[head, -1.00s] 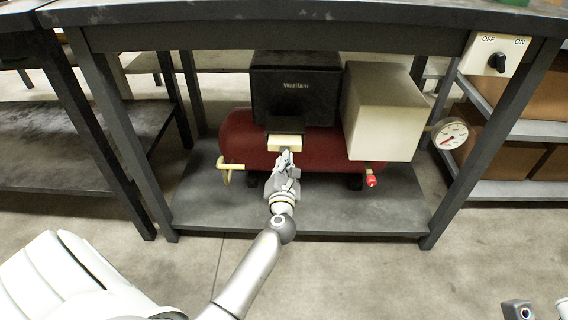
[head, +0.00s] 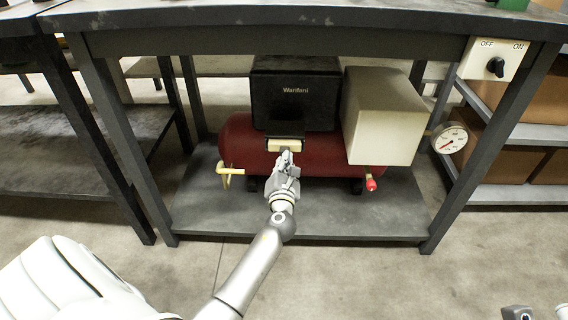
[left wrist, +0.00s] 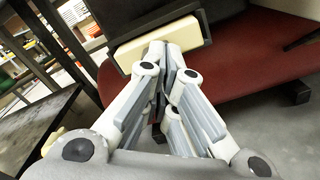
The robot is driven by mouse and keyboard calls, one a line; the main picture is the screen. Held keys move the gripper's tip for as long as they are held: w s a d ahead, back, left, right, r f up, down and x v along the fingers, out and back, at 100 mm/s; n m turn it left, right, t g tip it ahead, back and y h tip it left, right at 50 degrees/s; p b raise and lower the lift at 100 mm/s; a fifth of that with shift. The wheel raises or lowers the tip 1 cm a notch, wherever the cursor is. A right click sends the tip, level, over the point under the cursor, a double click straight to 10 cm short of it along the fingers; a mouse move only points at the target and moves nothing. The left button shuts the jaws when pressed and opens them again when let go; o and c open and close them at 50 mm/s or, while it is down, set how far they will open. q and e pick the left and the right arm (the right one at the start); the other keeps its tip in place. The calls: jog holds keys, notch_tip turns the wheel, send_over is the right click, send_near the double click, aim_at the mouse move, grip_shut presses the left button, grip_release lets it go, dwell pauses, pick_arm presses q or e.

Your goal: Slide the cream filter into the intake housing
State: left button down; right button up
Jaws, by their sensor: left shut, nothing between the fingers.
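The cream filter (head: 285,146) is a small pale block at the front mouth of the dark intake housing (head: 285,128), under the black unit. Its front part sticks out; how deep the rest sits is hidden. A bit of my right arm's end (head: 518,312) shows at the bottom right edge, mostly cut off.
A red tank (head: 240,143) lies behind and below the filter on the bench's lower shelf (head: 330,212). A cream box (head: 385,120) stands to the right, with a red-tipped valve (head: 371,184) below. Bench legs flank the opening.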

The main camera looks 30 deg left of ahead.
pick_arm(q)
jog(key=shift+w+a, duration=0.35)
jog(key=shift+w, duration=0.15)
jog(key=v, duration=1.5)
jog(key=shift+p, duration=0.4)
